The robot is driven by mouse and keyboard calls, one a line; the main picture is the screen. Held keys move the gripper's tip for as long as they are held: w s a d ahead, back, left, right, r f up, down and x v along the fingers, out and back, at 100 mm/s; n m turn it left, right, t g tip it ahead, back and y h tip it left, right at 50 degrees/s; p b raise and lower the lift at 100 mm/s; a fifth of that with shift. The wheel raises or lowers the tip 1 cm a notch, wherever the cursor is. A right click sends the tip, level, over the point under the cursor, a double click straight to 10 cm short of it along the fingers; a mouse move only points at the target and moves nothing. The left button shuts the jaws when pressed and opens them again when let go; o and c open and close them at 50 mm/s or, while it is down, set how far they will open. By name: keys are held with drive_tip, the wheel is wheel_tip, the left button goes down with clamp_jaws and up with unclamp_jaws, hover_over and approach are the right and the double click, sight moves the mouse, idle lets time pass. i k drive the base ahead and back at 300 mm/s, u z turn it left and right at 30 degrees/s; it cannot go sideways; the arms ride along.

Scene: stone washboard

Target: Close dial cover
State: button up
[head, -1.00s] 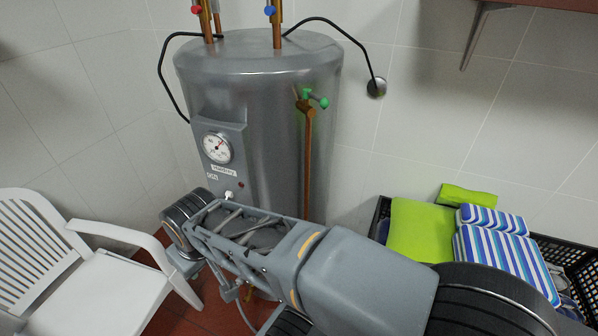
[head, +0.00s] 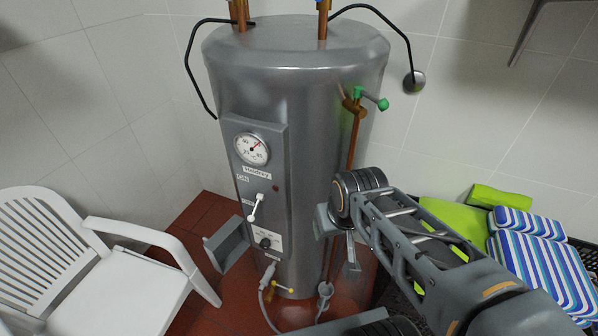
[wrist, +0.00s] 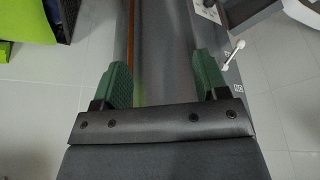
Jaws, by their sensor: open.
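The dial cover (head: 228,245) is a grey box-like flap in the head view. It stands swung out to the left of the panel on the grey boiler (head: 305,110). The dark dial (head: 266,242) is exposed on a white plate low on the panel. My gripper (head: 345,255) is to the right of the panel, in front of the boiler's right side, apart from the cover. In the wrist view my gripper (wrist: 163,80) has its green fingers spread, with nothing held between them. The boiler's grey surface (wrist: 165,45) lies beyond them.
A white lever (head: 256,208) is above the dial; a round gauge (head: 252,149) is higher up. A copper pipe (head: 354,140) runs down the boiler's right side. A white chair (head: 95,260) stands at left. Striped cushions (head: 540,255) lie at right. Red floor shows left of the boiler.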

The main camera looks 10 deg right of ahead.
sight(223, 249)
drive_tip(key=k, duration=1.25)
drive_tip(key=z, duration=0.25)
drive_tip(key=i, duration=0.8)
drive_tip(key=u, duration=0.6)
drive_tip(key=i, duration=0.8)
drive_tip(key=u, duration=1)
drive_tip(key=i, duration=0.2)
drive_tip(key=u, duration=0.25)
